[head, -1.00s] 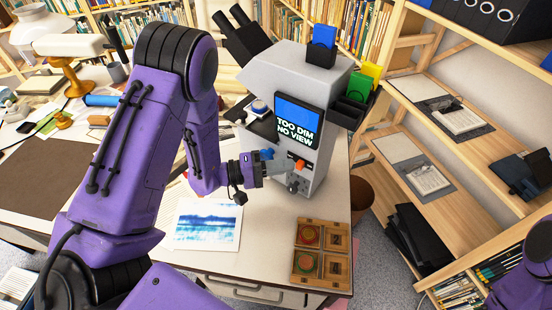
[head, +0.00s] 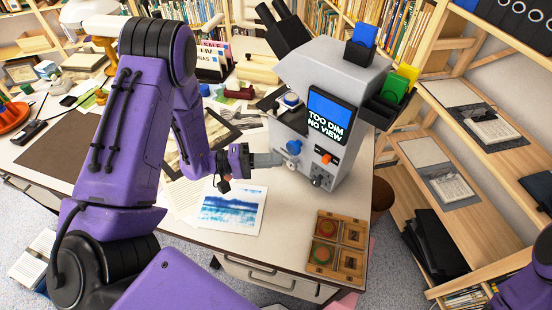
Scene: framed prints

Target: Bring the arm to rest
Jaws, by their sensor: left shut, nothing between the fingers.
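My left arm is purple with black joints and reaches in from the left over the desk. Its gripper (head: 268,160) is shut and empty, held above the desk just left of the grey microscope (head: 311,112). A small gap shows between the fingertips and the microscope's blue knob (head: 293,147). The microscope's screen (head: 328,116) reads "TOO DIM NO VIEW". An orange switch (head: 326,158) sits below the screen. My right gripper is out of view; only a bit of purple arm shows at the lower right edge.
A blue-toned print (head: 231,210) lies on the desk below the gripper. A wooden tray (head: 338,246) with round and square pieces stands at the desk's front right. Wooden shelves (head: 460,195) are at the right. Papers and tools cover the desk behind my left arm.

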